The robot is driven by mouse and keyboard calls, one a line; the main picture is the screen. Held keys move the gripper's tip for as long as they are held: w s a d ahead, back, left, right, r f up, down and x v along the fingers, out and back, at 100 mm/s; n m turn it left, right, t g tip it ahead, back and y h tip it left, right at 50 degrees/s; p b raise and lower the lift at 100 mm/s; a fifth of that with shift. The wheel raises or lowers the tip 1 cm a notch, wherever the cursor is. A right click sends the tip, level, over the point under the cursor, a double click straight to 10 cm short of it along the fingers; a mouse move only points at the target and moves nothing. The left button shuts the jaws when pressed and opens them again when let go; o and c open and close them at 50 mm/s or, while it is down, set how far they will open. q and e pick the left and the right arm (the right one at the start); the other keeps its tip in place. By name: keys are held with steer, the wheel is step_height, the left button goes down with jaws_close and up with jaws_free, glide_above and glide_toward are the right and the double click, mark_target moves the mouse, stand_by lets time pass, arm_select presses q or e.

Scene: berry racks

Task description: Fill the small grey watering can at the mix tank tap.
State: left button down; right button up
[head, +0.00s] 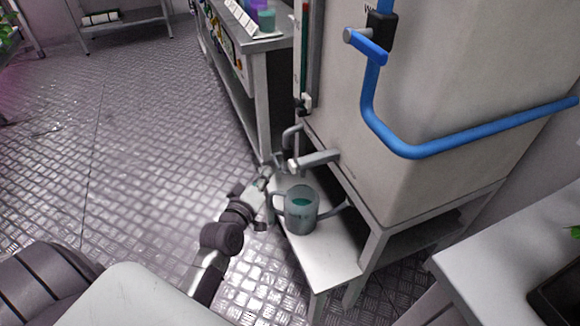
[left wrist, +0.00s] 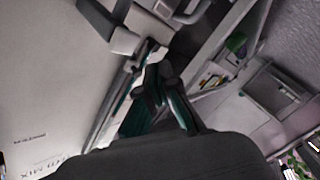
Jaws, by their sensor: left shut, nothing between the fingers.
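The small grey watering can (head: 301,222) stands upright on a low white stand, its spout to the right and its handle to the left. A teal surface, looking like liquid, shows inside it. The metal tap (head: 315,160) comes out of the mix tank (head: 425,110) above the can; tap parts (left wrist: 128,40) also show at the top of the left wrist view. My left gripper (head: 267,174) is left of the tap, close to it, and is shut and empty. Its fingers (left wrist: 158,82) show in the left wrist view; whether they touch the tap is unclear. My right gripper is out of view.
The low stand (head: 322,262) has bare room in front of the can. Blue pipe (head: 430,150) with a valve runs along the tank. A metal bench (head: 258,45) with cups stands behind. A white table (head: 510,250) is at the right. The floor at left is clear.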

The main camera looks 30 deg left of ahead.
mark_target(293, 166)
arm_select(q)
steer(key=shift+w+d+p, duration=0.4)
steer(key=shift+w+d, duration=0.5)
steer(key=shift+w, duration=0.2)
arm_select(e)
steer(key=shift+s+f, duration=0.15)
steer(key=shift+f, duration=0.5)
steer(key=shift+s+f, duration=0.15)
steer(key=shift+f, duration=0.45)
arm_select(q)
steer(key=shift+w, duration=0.1)
steer(key=shift+w+d+p, duration=0.25)
steer(key=shift+d+p, duration=0.05)
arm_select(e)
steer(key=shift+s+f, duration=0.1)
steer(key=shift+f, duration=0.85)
arm_select(q)
steer(key=shift+w, duration=0.1)
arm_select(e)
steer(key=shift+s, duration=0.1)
